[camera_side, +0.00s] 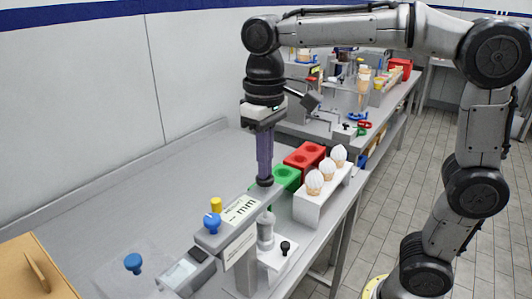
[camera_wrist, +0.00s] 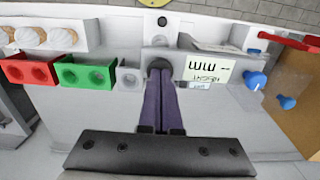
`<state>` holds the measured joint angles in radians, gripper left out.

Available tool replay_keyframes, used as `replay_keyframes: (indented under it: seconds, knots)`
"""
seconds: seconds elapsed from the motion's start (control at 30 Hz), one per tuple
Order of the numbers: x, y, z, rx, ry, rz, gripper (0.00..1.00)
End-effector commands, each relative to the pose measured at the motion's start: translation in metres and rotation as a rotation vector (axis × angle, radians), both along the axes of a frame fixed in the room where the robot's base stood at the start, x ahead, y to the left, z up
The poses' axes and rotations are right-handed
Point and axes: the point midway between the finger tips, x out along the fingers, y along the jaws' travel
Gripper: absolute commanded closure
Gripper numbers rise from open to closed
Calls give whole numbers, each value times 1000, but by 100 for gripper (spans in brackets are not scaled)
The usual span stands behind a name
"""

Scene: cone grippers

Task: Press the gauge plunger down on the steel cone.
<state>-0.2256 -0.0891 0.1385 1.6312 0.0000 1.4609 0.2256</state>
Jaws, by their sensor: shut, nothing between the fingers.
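The height gauge (camera_side: 240,208) is a grey block with an "mm" label and stands at the front edge of the bench. It also shows in the wrist view (camera_wrist: 215,68). Its dark plunger knob (camera_side: 265,181) is at the end of the gauge arm and is partly covered by my fingers. The steel cone (camera_side: 265,232) is grey and stands under that arm on a white base. My gripper (camera_side: 265,176) points straight down with its purple fingers shut and empty. The fingertips are at the plunger knob, and I cannot tell whether they touch it. They also show in the wrist view (camera_wrist: 160,72).
A green block (camera_side: 287,178) and a red block (camera_side: 304,156) with holes stand behind the gauge. A white rack (camera_side: 318,200) holds several cones with white tops. A blue knob (camera_side: 212,222) and a yellow one (camera_side: 216,205) are beside the gauge.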

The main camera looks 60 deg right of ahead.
Motion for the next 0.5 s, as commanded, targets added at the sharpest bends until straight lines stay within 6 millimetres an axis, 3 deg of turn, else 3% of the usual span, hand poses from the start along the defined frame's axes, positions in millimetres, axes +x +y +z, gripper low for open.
replay_keyframes:
  seconds: [0.5]
  knots:
    - [0,0,3,0,-1,0,100]
